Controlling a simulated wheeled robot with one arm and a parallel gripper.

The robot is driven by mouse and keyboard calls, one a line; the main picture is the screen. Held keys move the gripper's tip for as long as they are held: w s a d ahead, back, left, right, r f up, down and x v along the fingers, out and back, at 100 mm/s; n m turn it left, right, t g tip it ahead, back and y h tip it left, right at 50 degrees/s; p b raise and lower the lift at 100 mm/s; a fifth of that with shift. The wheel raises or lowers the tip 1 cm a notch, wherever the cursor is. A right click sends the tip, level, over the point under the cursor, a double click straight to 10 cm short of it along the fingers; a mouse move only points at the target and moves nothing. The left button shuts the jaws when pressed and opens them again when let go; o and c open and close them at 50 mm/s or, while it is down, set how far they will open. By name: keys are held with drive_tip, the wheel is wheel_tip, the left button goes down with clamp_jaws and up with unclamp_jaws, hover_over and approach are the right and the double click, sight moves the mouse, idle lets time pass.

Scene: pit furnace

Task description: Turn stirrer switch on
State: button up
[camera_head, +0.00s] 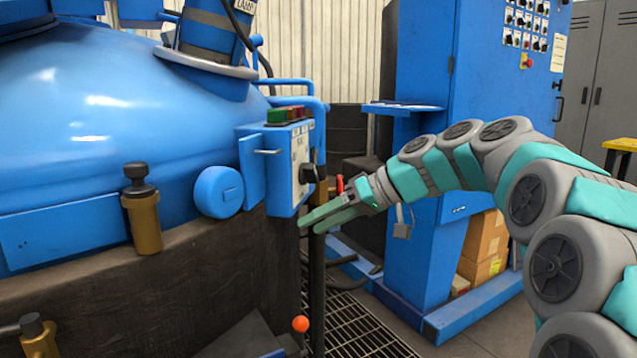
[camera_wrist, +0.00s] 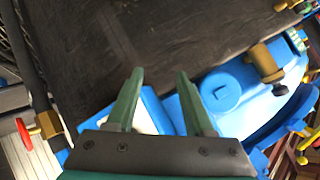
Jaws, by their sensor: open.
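The blue control box (camera_head: 278,168) is fixed to the side of the big blue furnace lid. Its pale front plate (camera_head: 300,160) carries a black rotary switch (camera_head: 308,174); small labels are unreadable, so I cannot tell whether this is the stirrer switch or its setting. My gripper (camera_head: 310,225) is open and empty, with its fingers just below the box and switch in the head view. In the wrist view my open fingers (camera_wrist: 160,73) frame part of the blue box (camera_wrist: 151,101); the switch is not discernible there.
Green and red buttons (camera_head: 287,114) top the box. A blue cabinet (camera_head: 445,80) stands behind my arm. An orange-knobbed lever (camera_head: 300,324) rises below, above floor grating (camera_head: 360,330).

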sight(316, 175)
drive_tip(key=w+d+r+n+t+y+b, duration=0.1)
drive_tip(key=w+d+r+n+y+b, duration=0.15)
drive_tip(key=w+r+n, duration=0.4)
drive_tip(key=w+d+r+n+t+y+b, duration=0.1)
drive_tip(key=w+d+r+n+y, duration=0.2)
drive_tip(key=w, duration=0.6)
drive_tip(key=a+f+n, duration=0.1)
drive_tip(key=a+n, duration=0.1)
drive_tip(key=s+a+f+n+b, duration=0.1)
drive_tip(key=a+n, duration=0.1)
drive_tip(key=n, duration=0.1)
drive_tip(key=s+a+f+n+g+y+b, duration=0.1)
drive_tip(key=a+f+n, duration=0.1)
drive_tip(key=shift+a+f+n, duration=0.1)
drive_tip(key=shift+a+n, duration=0.15)
drive_tip(key=shift+a, duration=0.15)
clamp_jaws()
